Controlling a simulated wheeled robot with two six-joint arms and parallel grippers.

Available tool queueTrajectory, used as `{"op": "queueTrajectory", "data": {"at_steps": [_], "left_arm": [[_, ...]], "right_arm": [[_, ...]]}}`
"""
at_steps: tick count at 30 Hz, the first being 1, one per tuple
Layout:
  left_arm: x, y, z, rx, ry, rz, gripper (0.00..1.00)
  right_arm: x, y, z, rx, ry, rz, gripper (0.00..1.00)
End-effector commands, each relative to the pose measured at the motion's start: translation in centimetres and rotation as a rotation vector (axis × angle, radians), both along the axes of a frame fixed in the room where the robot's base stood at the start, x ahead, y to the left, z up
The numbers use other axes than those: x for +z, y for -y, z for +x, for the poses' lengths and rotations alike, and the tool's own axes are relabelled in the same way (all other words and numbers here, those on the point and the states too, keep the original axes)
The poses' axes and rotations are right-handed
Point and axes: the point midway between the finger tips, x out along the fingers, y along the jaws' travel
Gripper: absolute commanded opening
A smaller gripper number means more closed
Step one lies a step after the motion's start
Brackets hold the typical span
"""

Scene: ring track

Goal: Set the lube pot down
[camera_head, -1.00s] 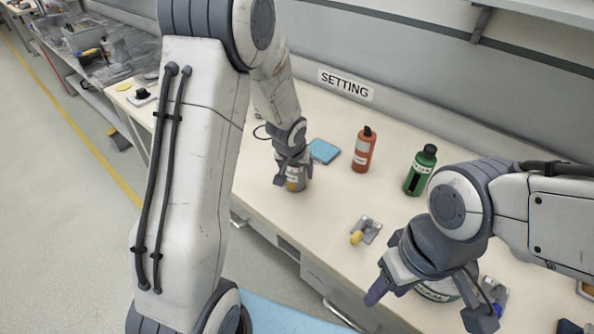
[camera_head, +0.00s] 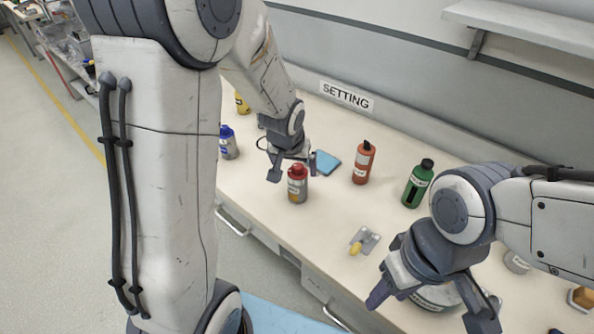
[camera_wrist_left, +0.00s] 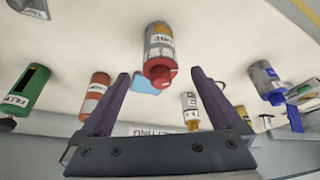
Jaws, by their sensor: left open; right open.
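The lube pot, which I take to be the grey pot with a red cap (camera_head: 297,188), stands upright on the bench. It also shows in the left wrist view (camera_wrist_left: 159,45), ahead of the gap between the fingers. My left gripper (camera_head: 292,166) is open just behind the pot, with its fingers apart and nothing between them; it shows in the wrist view (camera_wrist_left: 153,98). My right gripper (camera_head: 430,311) is open above a round labelled tin (camera_head: 436,298), partly hidden by the gripper.
A blue-capped pot (camera_head: 229,146) and a yellow one (camera_head: 242,104) stand left. A blue cloth (camera_head: 326,164), red bottle (camera_head: 363,164) and green bottle (camera_head: 418,184) are behind and right. A metal piece with a yellow end (camera_head: 364,242) lies in front. Bare bench (camera_head: 262,207) lies left of the pot.

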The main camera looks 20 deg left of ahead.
Motion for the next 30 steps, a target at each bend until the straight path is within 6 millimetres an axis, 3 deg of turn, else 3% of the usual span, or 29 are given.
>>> {"op": "queueTrajectory", "data": {"at_steps": [5, 8, 11, 15, 18, 21, 25, 30], "left_arm": [[1.6, 0.4, -0.8, -0.009, -0.002, 0.000, 0.99], [2.5, 2.9, -2.4, -0.073, -0.027, 0.000, 0.99], [3.8, 7.5, -6.4, -0.210, -0.086, 0.001, 0.99], [5.3, 13.0, -14.6, -0.447, -0.195, 0.004, 0.99], [6.0, 14.9, -20.0, -0.599, -0.267, 0.010, 0.99], [6.3, 15.5, -23.8, -0.704, -0.321, 0.015, 0.99], [6.5, 15.6, -26.0, -0.765, -0.354, 0.018, 0.99], [6.4, 15.6, -26.2, -0.768, -0.359, 0.018, 0.99]], "right_arm": [[0.1, 0.0, 0.0, 0.000, 0.000, 0.000, 0.50], [0.1, 0.0, 0.0, 0.000, 0.000, 0.000, 0.50], [0.1, 0.0, 0.0, 0.000, 0.000, 0.000, 0.50], [0.1, 0.0, 0.0, 0.000, 0.000, 0.000, 0.50], [0.1, 0.0, 0.0, 0.000, 0.000, 0.000, 0.50], [0.1, 0.0, 0.0, 0.000, 0.000, 0.000, 0.50], [0.1, 0.0, 0.0, 0.000, 0.000, 0.000, 0.50], [0.1, 0.0, 0.0, 0.000, 0.000, 0.000, 0.50]]}}
